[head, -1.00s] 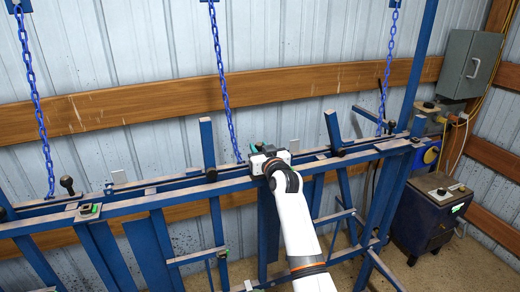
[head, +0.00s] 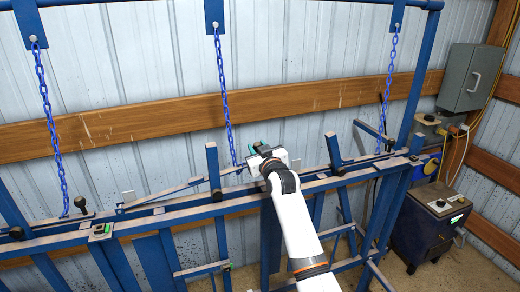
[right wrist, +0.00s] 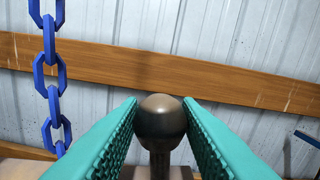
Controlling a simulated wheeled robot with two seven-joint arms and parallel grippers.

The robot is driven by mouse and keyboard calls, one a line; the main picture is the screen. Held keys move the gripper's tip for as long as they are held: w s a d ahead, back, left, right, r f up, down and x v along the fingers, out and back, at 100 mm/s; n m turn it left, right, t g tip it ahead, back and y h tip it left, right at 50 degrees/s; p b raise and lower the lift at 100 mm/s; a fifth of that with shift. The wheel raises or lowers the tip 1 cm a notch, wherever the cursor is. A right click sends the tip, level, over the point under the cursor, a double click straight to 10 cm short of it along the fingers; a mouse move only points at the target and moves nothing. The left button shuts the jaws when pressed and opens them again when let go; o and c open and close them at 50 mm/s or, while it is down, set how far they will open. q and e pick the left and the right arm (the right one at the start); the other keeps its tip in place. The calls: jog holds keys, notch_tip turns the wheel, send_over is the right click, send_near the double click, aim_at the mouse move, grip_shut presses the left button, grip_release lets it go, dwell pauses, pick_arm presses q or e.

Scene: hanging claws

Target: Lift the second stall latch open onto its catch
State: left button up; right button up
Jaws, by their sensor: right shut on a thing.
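My right gripper (head: 256,152) is at the top rail of the blue stall frame, beside the middle hanging chain. In the right wrist view its teal fingers (right wrist: 160,135) are on both sides of a dark round knob (right wrist: 160,122) on a short stem, shut on it. A long flat latch bar (head: 180,190) slopes up from the left toward my gripper, its right end above the rail. The gripper hides the knob and that end in the head view. I cannot make out the catch for certain. My left gripper is not in view.
Blue chains hang at left (head: 52,130), middle (head: 224,95) and right (head: 387,90). Another dark knob (head: 81,203) stands at left. Blue upright posts (head: 213,170) rise either side of my gripper. A dark blue machine (head: 430,225) stands at right.

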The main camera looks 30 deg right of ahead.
jog(key=shift+n, duration=0.6)
jog(key=r+p, duration=0.1)
jog(key=a+r+p, duration=0.1)
jog(key=r, duration=0.1)
jog(key=r+p, duration=0.1)
jog(key=shift+w+a+r+p, duration=0.2)
jog(key=shift+a+r+p, duration=0.05)
jog(key=shift+r+p, duration=0.15)
jog(key=w+a+r+n+p, duration=0.3)
jog(key=a+r+n+p, duration=0.2)
jog(key=a+r, duration=0.8)
notch_tip(320, 180, up, 4)
jog(key=shift+r+n+p, duration=0.1)
jog(key=shift+n+p, duration=0.25)
jog(key=shift+n, duration=0.05)
jog(key=o, duration=2)
